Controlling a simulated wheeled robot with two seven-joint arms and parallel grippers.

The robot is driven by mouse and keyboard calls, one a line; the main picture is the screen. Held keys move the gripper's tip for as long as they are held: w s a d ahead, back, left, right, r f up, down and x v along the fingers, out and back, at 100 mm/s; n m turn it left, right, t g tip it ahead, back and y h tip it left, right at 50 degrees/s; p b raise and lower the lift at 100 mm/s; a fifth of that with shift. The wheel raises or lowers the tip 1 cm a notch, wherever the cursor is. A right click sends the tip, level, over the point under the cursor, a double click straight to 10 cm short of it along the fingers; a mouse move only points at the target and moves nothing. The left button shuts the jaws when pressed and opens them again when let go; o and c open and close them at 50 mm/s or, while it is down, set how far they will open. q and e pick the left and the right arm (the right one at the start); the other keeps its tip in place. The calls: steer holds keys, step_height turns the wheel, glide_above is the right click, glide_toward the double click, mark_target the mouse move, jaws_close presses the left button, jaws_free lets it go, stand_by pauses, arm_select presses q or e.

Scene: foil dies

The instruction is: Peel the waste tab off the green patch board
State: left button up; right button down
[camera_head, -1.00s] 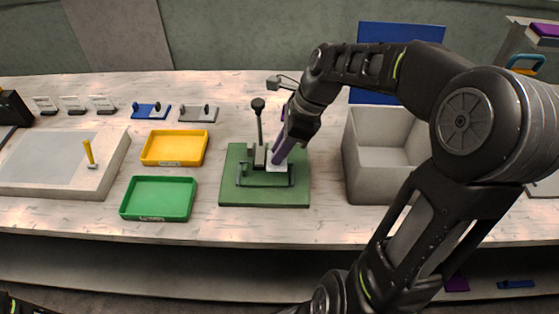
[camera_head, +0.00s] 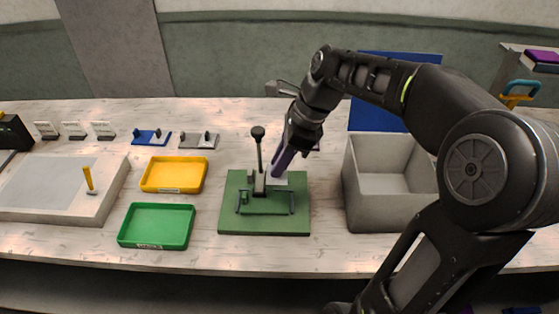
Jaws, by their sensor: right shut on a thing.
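The green patch board (camera_head: 297,222) lies on the table in the middle, with a dark metal clamp frame and an upright black-knobbed lever (camera_head: 259,150) on it. My right gripper (camera_head: 277,174) reaches down from the upper right to the board's back part, beside the lever. It is shut on a small pale piece, seemingly the waste tab (camera_head: 285,181), which is mostly hidden by the fingers. I cannot tell whether the tab still touches the board. My left gripper is out of view.
A yellow tray (camera_head: 174,190) and a green tray (camera_head: 186,240) stand left of the board. A grey open bin (camera_head: 375,208) stands close on its right, under my right arm. A pale slab (camera_head: 110,205) with a yellow-handled tool (camera_head: 88,180) is at far left.

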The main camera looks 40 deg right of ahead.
step_height(320, 180, up, 7)
steer(key=p, duration=0.6)
steer(key=shift+p, duration=0.35)
stand_by(0.3)
